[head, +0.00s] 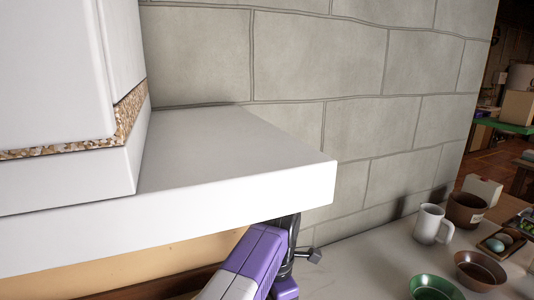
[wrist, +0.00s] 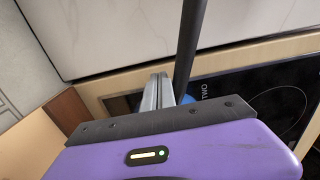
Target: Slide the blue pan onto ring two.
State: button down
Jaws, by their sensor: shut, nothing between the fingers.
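In the wrist view my gripper (wrist: 160,82) is shut and empty; its pale fingers are together above the edge of a black hob. A small patch of blue (wrist: 187,99), probably the blue pan, shows just right of the fingers; the rest is hidden behind my gripper. Whether the fingers touch it I cannot tell. Ring two (wrist: 285,88) is a thin circle on the black glass at the right, beside the lettering "TWO" (wrist: 211,89). In the head view the hob and pan are hidden below a white ledge; my purple arm shows under it.
The white ledge (head: 240,195) overhangs my arm. A dark rod (wrist: 188,45) crosses the wrist view beside my fingers. On the counter at right stand a white mug (head: 431,224), brown pot (head: 466,208), green bowl (head: 433,289), brown bowl (head: 480,270) and egg tray (head: 497,245).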

jog(key=shift+s+a, duration=0.2)
jog(key=shift+a, duration=0.35)
jog(key=shift+s+a, duration=0.15)
jog(key=shift+a, duration=0.35)
jog(key=shift+a, duration=0.15)
jog(key=shift+s+a, duration=0.25)
jog(key=shift+a, duration=0.2)
jog(key=shift+s+a, duration=0.2)
jog(key=shift+a, duration=0.25)
jog(key=shift+a, duration=0.15)
jog(key=shift+s+a, duration=0.35)
jog(key=shift+a, duration=0.55)
jog(key=shift+a, duration=0.1)
jog(key=shift+s+a+b, duration=0.25)
jog(key=shift+a+b, duration=0.05)
jog(key=shift+a, duration=0.2)
jog(key=shift+w+d, duration=0.5)
jog(key=shift+d, duration=1.1)
jog(key=shift+w+d, duration=0.55)
jog(key=shift+d, duration=1.1)
jog(key=shift+w+d, duration=0.5)
jog(key=shift+d, duration=1.1)
